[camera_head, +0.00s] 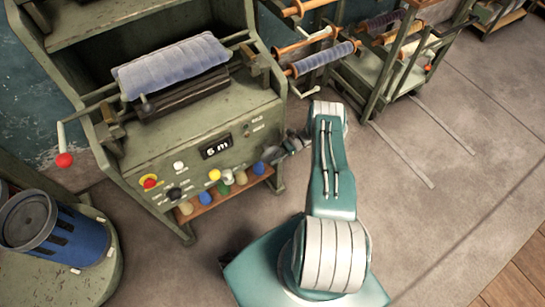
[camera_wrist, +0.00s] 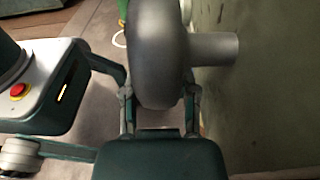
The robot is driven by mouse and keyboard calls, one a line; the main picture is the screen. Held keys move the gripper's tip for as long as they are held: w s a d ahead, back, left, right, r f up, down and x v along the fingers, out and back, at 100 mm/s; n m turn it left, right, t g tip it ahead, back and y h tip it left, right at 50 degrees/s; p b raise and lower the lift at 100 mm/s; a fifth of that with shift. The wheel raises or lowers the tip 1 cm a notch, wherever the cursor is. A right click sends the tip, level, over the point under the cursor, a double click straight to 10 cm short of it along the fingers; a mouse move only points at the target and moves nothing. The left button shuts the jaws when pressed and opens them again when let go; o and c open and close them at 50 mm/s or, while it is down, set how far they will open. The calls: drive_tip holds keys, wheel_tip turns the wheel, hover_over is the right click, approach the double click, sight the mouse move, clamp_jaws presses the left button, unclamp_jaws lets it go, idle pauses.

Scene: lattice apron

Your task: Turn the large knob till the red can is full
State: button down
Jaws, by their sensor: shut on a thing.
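In the wrist view a large dark grey rounded knob (camera_wrist: 157,50) sits on a short shaft that runs right into a green wall. My gripper (camera_wrist: 160,95) has a finger on either side of the knob and is shut on it. In the head view my gripper (camera_head: 283,150) is at the right side of the green machine (camera_head: 110,160), where the knob is small and hard to make out.
Racks of rolls (camera_head: 325,58) stand behind. The floor at right (camera_head: 450,160) is clear.

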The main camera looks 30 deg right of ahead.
drive_tip(key=shift+c, duration=1.9)
unclamp_jaws()
drive_tip(key=shift+w+d, duration=0.1)
drive_tip(key=d, duration=0.7)
drive_tip(key=shift+w+d+r, duration=0.15)
drive_tip(key=shift+d+r, duration=0.1)
drive_tip(key=shift+r, duration=0.2)
